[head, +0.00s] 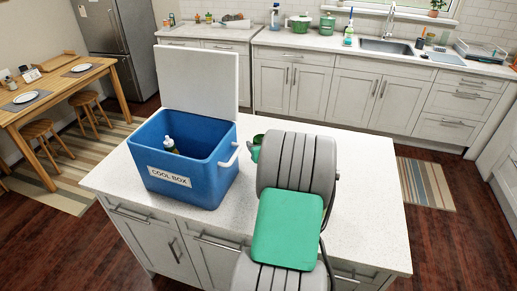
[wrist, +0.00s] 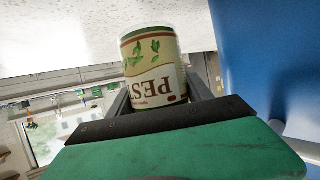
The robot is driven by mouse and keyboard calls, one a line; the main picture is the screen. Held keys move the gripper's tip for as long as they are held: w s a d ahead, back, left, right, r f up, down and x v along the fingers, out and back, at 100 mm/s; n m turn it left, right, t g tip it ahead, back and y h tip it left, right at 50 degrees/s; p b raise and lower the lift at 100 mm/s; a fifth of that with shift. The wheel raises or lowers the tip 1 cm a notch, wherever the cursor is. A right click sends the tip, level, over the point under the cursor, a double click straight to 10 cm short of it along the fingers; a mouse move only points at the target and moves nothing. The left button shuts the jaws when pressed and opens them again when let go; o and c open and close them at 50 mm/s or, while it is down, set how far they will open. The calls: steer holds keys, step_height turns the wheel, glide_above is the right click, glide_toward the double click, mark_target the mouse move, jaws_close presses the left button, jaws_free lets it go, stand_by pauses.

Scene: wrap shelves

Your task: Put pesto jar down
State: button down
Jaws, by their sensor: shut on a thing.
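The pesto jar (wrist: 150,62) has a cream label with green leaves and dark lettering. It sits between the two dark fingers of my gripper (wrist: 156,88) in the wrist view, and the gripper is shut on it. The label reads upside down in that view. The pale island worktop (wrist: 80,25) shows past the jar; I cannot tell whether the jar touches it. In the head view my arm hides the jar. Only a small green part, probably of my gripper (head: 257,147), shows left of the arm, right of the cool box.
The blue cool box (head: 185,184) stands open on the island (head: 360,190), its white lid raised, with a bottle (head: 170,145) inside. Its blue wall (wrist: 262,60) is close on the right in the wrist view. The worktop right of my arm is clear.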

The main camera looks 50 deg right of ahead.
steer(key=shift+w+d+f, duration=0.5)
steer(key=shift+w+f, duration=0.1)
steer(key=shift+f, duration=0.1)
step_height(320, 180, down, 3)
steer(key=shift+d+f+p, duration=0.1)
steer(key=shift+f+p, duration=0.05)
steer(key=shift+p, duration=0.8)
steer(key=shift+f, duration=0.1)
steer(key=shift+f+b, duration=0.15)
steer(key=shift+b, duration=0.25)
steer(key=shift+c, duration=2.2)
jaws_free()
